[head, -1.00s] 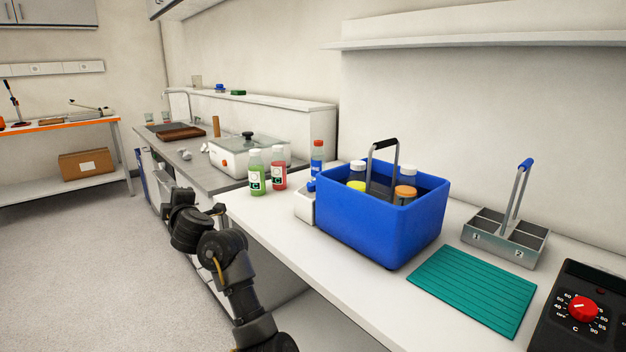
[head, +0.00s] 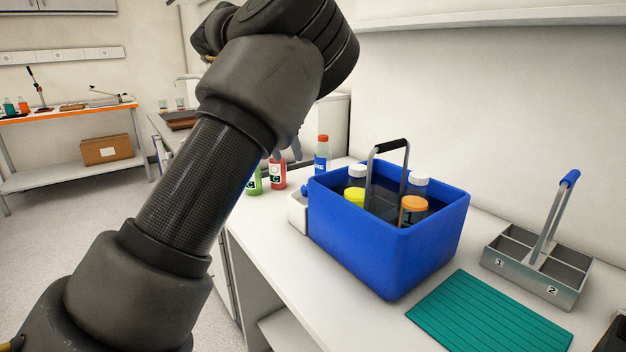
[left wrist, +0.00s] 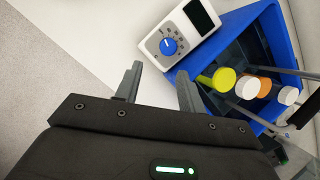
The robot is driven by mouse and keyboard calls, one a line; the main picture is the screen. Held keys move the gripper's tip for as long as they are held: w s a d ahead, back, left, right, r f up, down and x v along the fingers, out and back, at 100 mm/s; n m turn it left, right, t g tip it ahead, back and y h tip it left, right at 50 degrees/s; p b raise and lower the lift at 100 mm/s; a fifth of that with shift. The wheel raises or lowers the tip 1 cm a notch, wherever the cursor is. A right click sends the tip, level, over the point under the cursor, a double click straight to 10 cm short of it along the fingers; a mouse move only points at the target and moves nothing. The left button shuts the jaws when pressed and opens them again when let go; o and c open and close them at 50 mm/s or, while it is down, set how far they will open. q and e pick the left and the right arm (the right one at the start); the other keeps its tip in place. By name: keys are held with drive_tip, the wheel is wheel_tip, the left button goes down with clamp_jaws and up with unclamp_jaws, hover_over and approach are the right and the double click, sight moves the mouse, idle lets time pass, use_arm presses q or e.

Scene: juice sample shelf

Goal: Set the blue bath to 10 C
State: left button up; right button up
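The blue bath (head: 385,245) stands on the white bench, with a black-handled rack and several capped bottles inside. A white control box (head: 297,214) sits at its left side. In the left wrist view the box (left wrist: 204,42) has a blue dial (left wrist: 168,46) with a pale pointer and a dark display (left wrist: 198,15); I cannot read the setting or display. My left gripper (left wrist: 158,73) is open and empty, its fingertips just short of the dial in that view. In the head view my left arm hides most of the gripper. My right gripper is out of view.
A green bottle (head: 254,184), a red bottle (head: 277,175) and a blue-labelled bottle (head: 322,155) stand behind the control box. A teal mat (head: 490,312) and a metal divided carrier (head: 530,268) lie to the right. The bench front left of the bath is clear.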

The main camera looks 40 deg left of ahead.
use_arm(q)
drive_tip(key=x, duration=0.3)
drive_tip(key=d+x, duration=0.1)
drive_tip(key=x, duration=0.3)
drive_tip(key=w+x, duration=0.1)
drive_tip(key=x, duration=0.2)
drive_tip(key=shift+w+d+f, duration=0.1)
drive_tip(key=shift+d+f, duration=0.1)
drive_tip(key=shift+d, duration=0.05)
drive_tip(key=shift+a, duration=0.1)
drive_tip(key=c, duration=0.7)
